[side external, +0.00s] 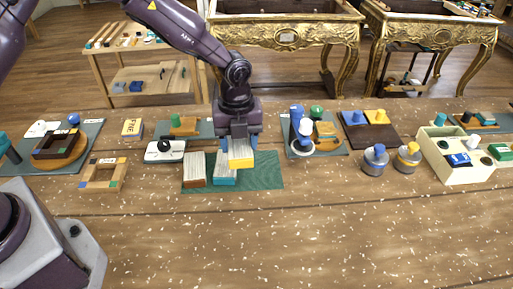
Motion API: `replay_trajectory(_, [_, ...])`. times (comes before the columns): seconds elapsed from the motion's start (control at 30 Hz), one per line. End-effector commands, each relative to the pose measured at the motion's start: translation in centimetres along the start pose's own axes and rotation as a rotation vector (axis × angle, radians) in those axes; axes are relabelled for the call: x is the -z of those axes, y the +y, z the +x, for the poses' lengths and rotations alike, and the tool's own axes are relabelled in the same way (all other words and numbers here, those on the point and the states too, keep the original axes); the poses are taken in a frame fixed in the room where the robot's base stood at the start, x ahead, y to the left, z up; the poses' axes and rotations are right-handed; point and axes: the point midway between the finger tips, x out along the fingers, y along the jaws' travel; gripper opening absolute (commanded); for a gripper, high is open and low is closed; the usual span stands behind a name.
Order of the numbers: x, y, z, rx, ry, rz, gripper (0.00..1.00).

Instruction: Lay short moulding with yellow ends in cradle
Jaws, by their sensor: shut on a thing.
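My gripper (240,147) is shut on a short pale moulding with a yellow end (241,162), over the right part of a green mat (264,176). I cannot tell whether the held moulding is clear of the mat. Two similar mouldings are to its left on the mat: one with a blue end (224,181) close beside it, and one with a brown end (195,183) farther left. A low wooden frame (88,185) with coloured corners sits left of the mat. It may be the cradle, but I cannot tell for sure.
A white device with a black knob (165,151) stands behind the mat's left side. Blue-topped (375,160) and yellow-topped (407,158) grey pots stand to the right, near a cream divided box (456,172). The bench front is clear.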

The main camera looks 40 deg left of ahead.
Motion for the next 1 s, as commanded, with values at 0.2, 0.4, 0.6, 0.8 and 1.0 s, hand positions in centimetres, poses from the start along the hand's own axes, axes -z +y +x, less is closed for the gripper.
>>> replay_trajectory(0.2, [2.0, 3.9, -1.9, -0.001, 0.0, 0.0, 0.28])
replay_trajectory(0.4, [3.1, 6.0, -2.9, -0.001, 0.0, -0.001, 0.28])
replay_trajectory(0.6, [2.5, 7.3, -1.6, -0.026, 0.026, -0.037, 0.28])
replay_trajectory(0.8, [-2.9, 5.5, 0.9, -0.016, 0.038, -0.218, 0.28])
replay_trajectory(1.0, [-10.4, 4.1, 2.8, -0.012, 0.032, -0.615, 0.28])
